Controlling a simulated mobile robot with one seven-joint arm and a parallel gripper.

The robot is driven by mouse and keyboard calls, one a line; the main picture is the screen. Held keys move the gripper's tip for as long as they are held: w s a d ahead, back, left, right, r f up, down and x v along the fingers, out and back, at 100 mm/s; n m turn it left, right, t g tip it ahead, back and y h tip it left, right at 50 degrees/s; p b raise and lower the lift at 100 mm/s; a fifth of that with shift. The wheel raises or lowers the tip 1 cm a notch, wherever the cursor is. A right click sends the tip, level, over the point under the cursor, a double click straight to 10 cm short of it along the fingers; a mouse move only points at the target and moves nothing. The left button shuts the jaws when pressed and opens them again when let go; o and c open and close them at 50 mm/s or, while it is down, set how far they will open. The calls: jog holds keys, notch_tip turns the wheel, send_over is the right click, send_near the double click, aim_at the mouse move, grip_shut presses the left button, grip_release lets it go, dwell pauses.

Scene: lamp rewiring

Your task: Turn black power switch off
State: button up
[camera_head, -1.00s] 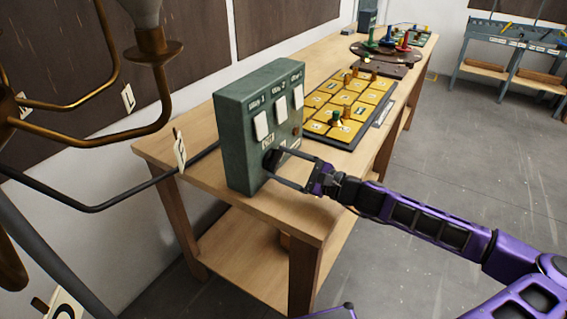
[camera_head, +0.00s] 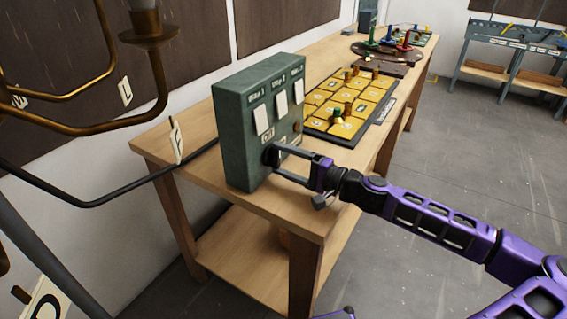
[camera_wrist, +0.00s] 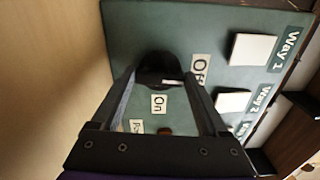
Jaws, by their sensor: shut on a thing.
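The black power switch (camera_head: 271,157) is a round knob low on the front of the green switch box (camera_head: 232,150). It also shows in the wrist view (camera_wrist: 158,66), with a short white mark on its lower edge. An "Off" label (camera_wrist: 201,70) is to the right of the knob there, and an "On" label (camera_wrist: 157,104) is below it. My gripper (camera_head: 280,162) reaches in from the right, its two fingers on either side of the knob and shut on it. The fingers partly hide the knob in the head view.
The box has white rocker switches (camera_head: 281,104) marked "Way". It stands on a wooden table (camera_head: 300,212). Behind it is a board of yellow tiles (camera_head: 345,98).

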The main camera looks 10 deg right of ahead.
jog(key=shift+n, duration=0.5)
jog(key=o, duration=1.2)
jog(key=shift+o, duration=0.2)
jog(key=shift+s+d, duration=0.1)
jog(key=shift+d, duration=0.05)
jog(key=v, duration=1.7)
jog(key=shift+r, duration=0.1)
